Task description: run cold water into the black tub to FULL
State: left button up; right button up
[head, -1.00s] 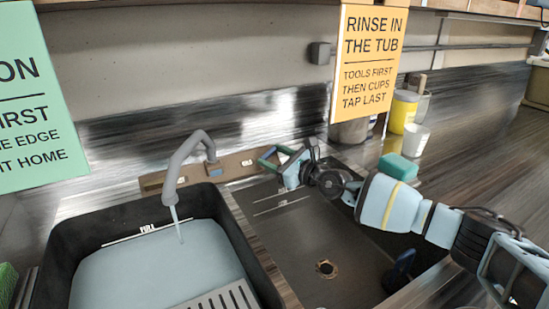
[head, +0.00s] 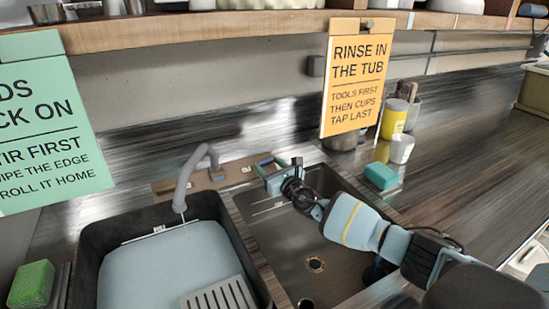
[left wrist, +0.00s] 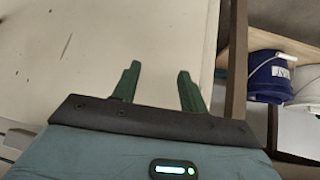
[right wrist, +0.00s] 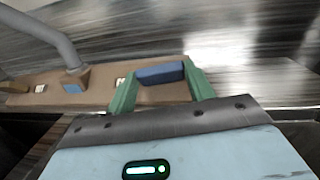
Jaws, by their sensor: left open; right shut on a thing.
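The black tub (head: 90,247) stands at the lower left of the head view, holding pale blue water (head: 165,265). The water's far edge lies close below the white line marked FULL (head: 158,230). The grey tap (head: 184,180) arches over the tub, with a short, faint stream at its spout. My right gripper (head: 268,168) is at the tap's wooden base (head: 205,178). In the right wrist view its green fingers are shut on a blue tap handle (right wrist: 160,73). My left gripper (left wrist: 155,85) is open and empty, outside the head view.
A dark sink (head: 290,235) with a drain lies right of the tub, under my right arm. A slatted grey piece (head: 222,295) is at the tub's front. A teal sponge (head: 381,176), white cup (head: 401,149) and yellow container (head: 393,120) stand behind. A green sponge (head: 31,284) lies left.

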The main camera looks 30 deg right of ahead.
jog(key=shift+a+r+m+h+p, duration=0.2)
jog(key=shift+r+m+h+p, duration=0.25)
jog(key=shift+m+h, duration=0.45)
jog(key=shift+f+m, duration=0.35)
jog(key=shift+m, duration=0.05)
jog(key=o, duration=0.9)
jog(key=shift+o, duration=0.4)
jog(key=shift+f, duration=0.1)
jog(key=shift+s, duration=0.1)
